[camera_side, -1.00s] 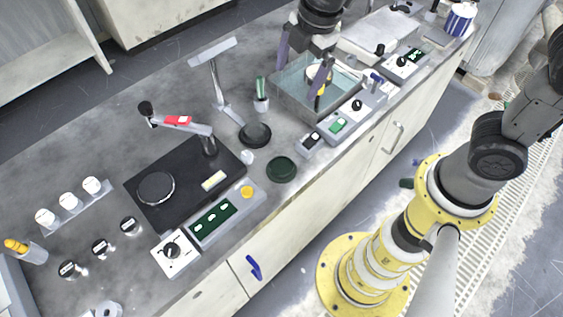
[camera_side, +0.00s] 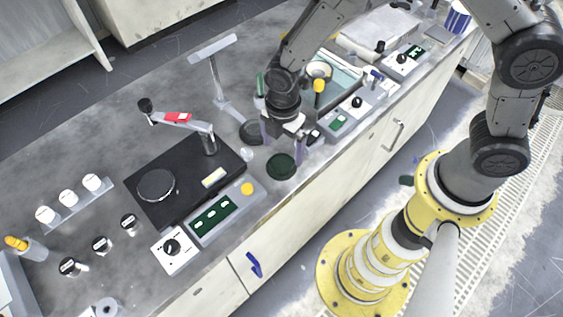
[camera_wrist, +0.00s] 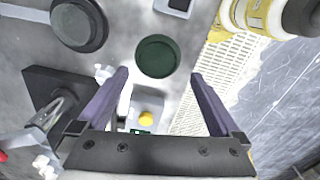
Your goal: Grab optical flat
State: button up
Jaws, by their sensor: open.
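A flat, round, dark green disc (camera_side: 281,167), which looks like the optical flat, lies on the grey bench near its front edge. It also shows in the wrist view (camera_wrist: 157,56), upper middle, whole and unobstructed. My gripper (camera_side: 283,145) points down just behind and above this disc, its two purple fingers spread apart. In the wrist view my gripper (camera_wrist: 160,75) is open and empty. The disc appears between and a little beyond the fingertips there. The fingers do not appear to touch it.
A small pale clear piece (camera_side: 247,154) lies just left of the disc. A black round base (camera_side: 253,133) stands behind. The polishing machine (camera_side: 225,165) and its control panel (camera_side: 211,214) are to the left. A switch box (camera_side: 338,124) and glass tank (camera_side: 345,77) are to the right.

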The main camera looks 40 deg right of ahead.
aim_at(281, 162)
jog(key=shift+w+f, duration=0.2)
jog(key=shift+f, duration=2.45)
jog(key=c, duration=1.4)
jog(key=shift+r, duration=0.15)
